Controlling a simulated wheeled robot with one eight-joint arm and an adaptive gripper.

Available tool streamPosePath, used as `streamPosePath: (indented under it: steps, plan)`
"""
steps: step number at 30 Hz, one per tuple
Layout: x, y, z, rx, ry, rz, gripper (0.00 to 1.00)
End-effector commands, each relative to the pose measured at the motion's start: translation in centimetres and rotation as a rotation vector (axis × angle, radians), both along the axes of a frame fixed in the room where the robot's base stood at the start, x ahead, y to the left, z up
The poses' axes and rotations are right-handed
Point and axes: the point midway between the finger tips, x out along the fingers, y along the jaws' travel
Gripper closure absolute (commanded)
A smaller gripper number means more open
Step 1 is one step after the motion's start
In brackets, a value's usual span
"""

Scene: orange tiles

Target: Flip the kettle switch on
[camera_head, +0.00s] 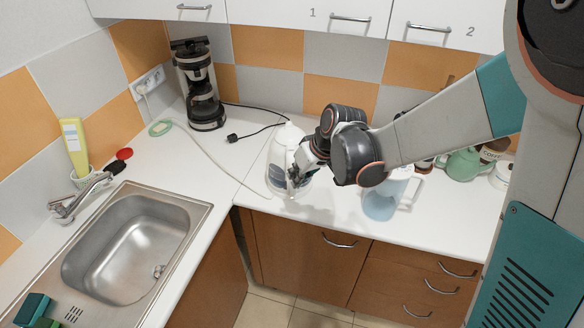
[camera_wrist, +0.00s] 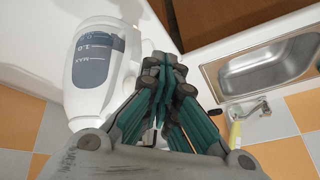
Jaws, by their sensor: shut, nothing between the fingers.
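The white kettle (camera_head: 283,152) stands on the counter in the middle of the head view, near the inner corner. In the wrist view the kettle (camera_wrist: 90,97) is at the left, with a dark water-level window marked MAX. My gripper (camera_head: 297,177) is shut and empty, close against the kettle's right front side in the head view. In the wrist view my gripper (camera_wrist: 163,62) points past the kettle, beside its handle. I cannot tell whether the fingers touch the kettle. The switch is not clearly visible, and its position cannot be told.
A light-blue pitcher (camera_head: 383,196) stands right of the kettle, with a green teapot (camera_head: 461,163) further right. A coffee maker (camera_head: 200,85) stands in the back corner. A sink (camera_head: 130,245) is at the left. The counter left of the kettle is mostly clear, crossed by a cord.

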Motion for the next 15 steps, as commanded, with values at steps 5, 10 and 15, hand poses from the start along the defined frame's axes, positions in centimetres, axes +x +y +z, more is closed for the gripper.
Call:
streamPosePath:
  steps: [5, 10, 15]
  plan:
    - [-1.5, 0.0, 1.0, 0.000, 0.000, 0.000, 1.00]
    - [-2.3, 0.0, 1.4, 0.000, 0.000, 0.000, 1.00]
    - [-2.3, 0.0, 1.4, 0.000, 0.000, 0.000, 1.00]
